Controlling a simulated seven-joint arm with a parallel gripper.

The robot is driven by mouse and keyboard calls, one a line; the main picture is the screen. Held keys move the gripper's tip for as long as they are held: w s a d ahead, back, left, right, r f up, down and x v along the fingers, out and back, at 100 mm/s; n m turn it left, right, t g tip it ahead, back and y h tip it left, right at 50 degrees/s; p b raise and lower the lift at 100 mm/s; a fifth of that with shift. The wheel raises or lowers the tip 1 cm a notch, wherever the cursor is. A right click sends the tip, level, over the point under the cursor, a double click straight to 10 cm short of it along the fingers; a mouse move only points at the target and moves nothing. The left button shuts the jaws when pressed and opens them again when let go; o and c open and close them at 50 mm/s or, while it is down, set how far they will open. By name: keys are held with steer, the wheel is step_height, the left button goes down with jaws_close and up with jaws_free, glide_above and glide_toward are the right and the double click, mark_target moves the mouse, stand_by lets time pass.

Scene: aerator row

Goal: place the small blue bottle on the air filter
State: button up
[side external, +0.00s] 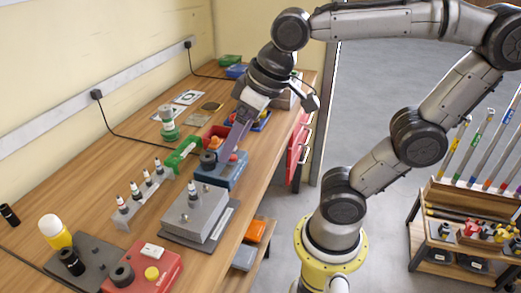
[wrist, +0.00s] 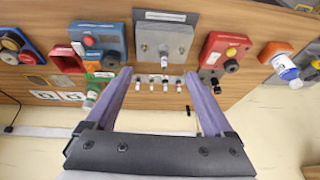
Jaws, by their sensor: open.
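My gripper (side external: 231,148) is open and empty, its purple fingers pointing down near a blue box (side external: 232,178) with a black knob. In the wrist view, my open gripper (wrist: 158,74) has a row of small dark-capped bottles (wrist: 152,80) between and just beyond its fingertips. In the side view, these pale bottles (side external: 147,177) stand upright in a grey rack (side external: 128,218). Another small bottle (side external: 193,191) stands on a grey metal block (side external: 196,216). I cannot tell which bottle is blue. A clear cylinder with green parts (side external: 168,122), possibly the air filter, stands near the wall.
A green block (side external: 183,153) lies between the rack and blue box. Bare wooden bench (side external: 95,182) runs along the wall.

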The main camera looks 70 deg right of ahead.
steer(key=s+d+f, duration=0.2)
steer(key=s+f, duration=0.1)
steer(key=s, duration=0.1)
steer(key=shift+s+d+f+t+h, duration=0.3)
steer(key=shift+s+d+f+t, duration=0.05)
steer(key=shift+d+f+t, duration=0.05)
stand_by(0.9)
